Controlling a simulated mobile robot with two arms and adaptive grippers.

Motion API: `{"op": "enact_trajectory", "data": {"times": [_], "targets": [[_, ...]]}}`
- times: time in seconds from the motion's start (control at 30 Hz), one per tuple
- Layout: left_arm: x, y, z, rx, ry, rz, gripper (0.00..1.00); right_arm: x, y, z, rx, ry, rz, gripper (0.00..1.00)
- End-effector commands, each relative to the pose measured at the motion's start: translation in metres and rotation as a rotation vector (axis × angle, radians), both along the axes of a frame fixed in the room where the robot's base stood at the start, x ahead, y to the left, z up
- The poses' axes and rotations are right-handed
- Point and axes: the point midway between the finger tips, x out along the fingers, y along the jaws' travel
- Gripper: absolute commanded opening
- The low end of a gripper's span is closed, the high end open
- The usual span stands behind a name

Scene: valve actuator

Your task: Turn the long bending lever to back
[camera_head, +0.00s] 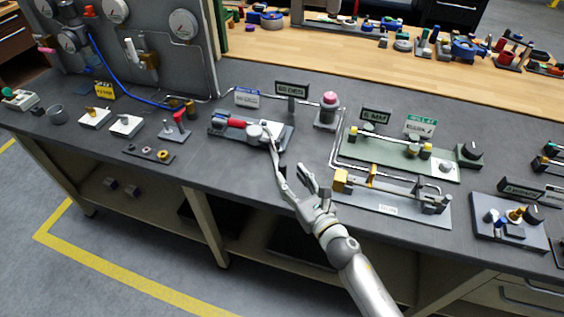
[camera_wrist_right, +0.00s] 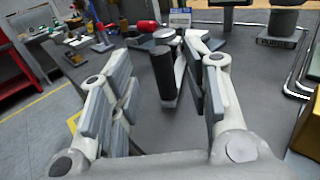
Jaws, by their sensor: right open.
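The long bending lever (camera_head: 269,138) belongs to the fixture with a red handle (camera_head: 236,123), on a dark plate in the middle of the bench. In the right wrist view, a pale lever arm leads forward to an upright black cylindrical grip (camera_wrist_right: 164,76). My right gripper (camera_head: 296,178) is at the front edge side of this fixture. It is open, with its fingers (camera_wrist_right: 158,85) on either side of the black grip; gaps show, and I cannot tell whether either finger touches it. In the head view the fingers partly hide the lever's near end. My left gripper is not in view.
A pink-topped button post (camera_head: 327,108) stands behind and to the right. A pipe fixture (camera_head: 389,194) on a grey plate lies close to the right of my right gripper. A red-handled block (camera_head: 175,126) stands to the left. Bare bench lies in front of the lever fixture.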

Motion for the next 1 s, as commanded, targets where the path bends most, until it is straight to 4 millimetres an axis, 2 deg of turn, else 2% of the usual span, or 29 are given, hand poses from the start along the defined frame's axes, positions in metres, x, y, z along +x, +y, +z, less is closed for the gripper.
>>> {"op": "enact_trajectory", "data": {"times": [0.2, 0.4, 0.87, 1.0], "targets": [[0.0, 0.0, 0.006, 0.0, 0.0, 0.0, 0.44, 0.03, 0.017, 0.002, 0.004, 0.0, 0.0, 0.44], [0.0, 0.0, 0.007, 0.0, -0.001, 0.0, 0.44, 0.048, 0.025, 0.001, 0.003, 0.001, -0.001, 0.44], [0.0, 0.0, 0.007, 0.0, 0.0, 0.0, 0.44, 0.054, 0.029, 0.0, 0.003, 0.001, 0.0, 0.44], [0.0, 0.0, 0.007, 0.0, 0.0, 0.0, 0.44, 0.054, 0.029, 0.0, 0.003, 0.001, 0.0, 0.26]]}}
